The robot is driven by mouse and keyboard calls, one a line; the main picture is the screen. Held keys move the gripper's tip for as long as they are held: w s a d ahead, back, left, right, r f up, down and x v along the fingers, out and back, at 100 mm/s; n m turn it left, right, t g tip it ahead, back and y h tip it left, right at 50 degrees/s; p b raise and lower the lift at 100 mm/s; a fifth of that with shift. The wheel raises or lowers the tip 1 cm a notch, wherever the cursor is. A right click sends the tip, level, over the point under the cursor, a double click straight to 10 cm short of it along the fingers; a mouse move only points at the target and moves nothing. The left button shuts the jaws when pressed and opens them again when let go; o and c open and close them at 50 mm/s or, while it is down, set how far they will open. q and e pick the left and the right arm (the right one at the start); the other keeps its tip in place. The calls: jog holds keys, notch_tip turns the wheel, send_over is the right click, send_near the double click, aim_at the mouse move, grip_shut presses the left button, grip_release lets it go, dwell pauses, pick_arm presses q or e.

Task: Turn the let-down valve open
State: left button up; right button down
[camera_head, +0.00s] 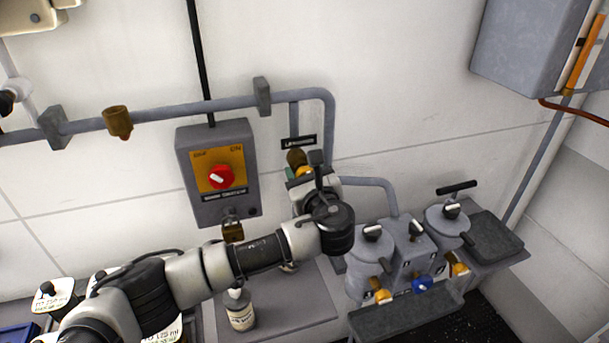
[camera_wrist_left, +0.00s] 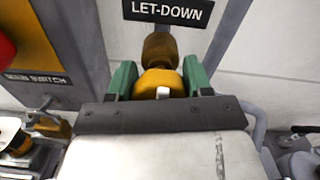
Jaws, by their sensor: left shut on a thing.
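The let-down valve (camera_head: 296,157) sits on the wall pipe right of the switch box, below a black label. In the left wrist view its brown body (camera_wrist_left: 159,48) and yellow knob (camera_wrist_left: 157,82) show under the LET-DOWN sign (camera_wrist_left: 172,10). A small white mark shows on the knob. My left gripper (camera_wrist_left: 159,80) has a green finger on each side of the knob and is shut on it. In the head view this gripper (camera_head: 296,174) and my arm partly cover the valve. The lower part of the knob is hidden by the gripper body.
A grey switch box (camera_head: 194,160) with a red knob (camera_head: 221,177) is close on the left. Grey canisters (camera_head: 370,245) with valves stand at the right. A small bottle (camera_head: 240,312) is under my forearm. A grey cabinet (camera_head: 525,50) hangs upper right.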

pick_arm(q)
jog(key=o, duration=0.9)
jog(key=shift+o, duration=0.2)
jog(key=b+v, duration=0.3)
jog(key=v, duration=0.8)
